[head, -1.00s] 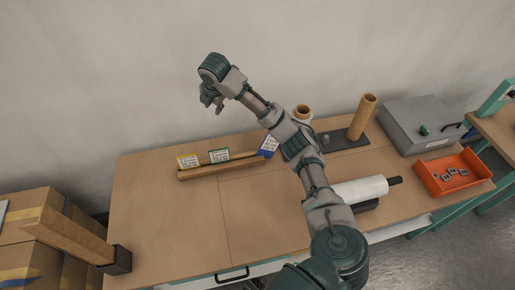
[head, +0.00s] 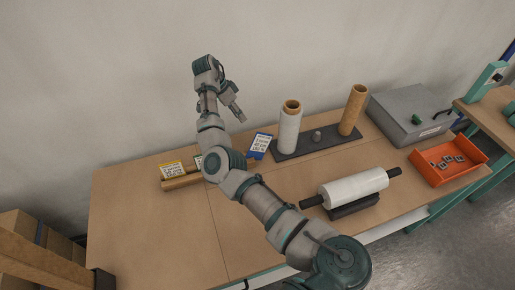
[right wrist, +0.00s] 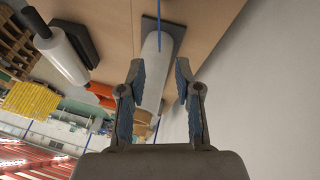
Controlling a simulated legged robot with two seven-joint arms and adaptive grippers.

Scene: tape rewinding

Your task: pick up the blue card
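The blue card (head: 259,144), blue-bordered with a white printed face, stands upright at the right end of a wooden strip (head: 180,183), partly hidden by my right arm. A yellow card (head: 172,170) stands at the strip's left end. A green card (head: 198,162) is mostly hidden behind the arm. My right gripper (head: 238,113) is above and a little left of the blue card, pointing down and right, apart from it. In the right wrist view my right gripper (right wrist: 160,66) is open with nothing held between its fingers. My left gripper is not in view.
Right of the blue card, a dark base (head: 316,140) carries a white roll (head: 290,130) and a brown tube (head: 353,110). A lying film roll (head: 353,189), an orange tray (head: 445,170) and a grey box (head: 408,117) stand farther right. The front left tabletop (head: 150,235) is clear.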

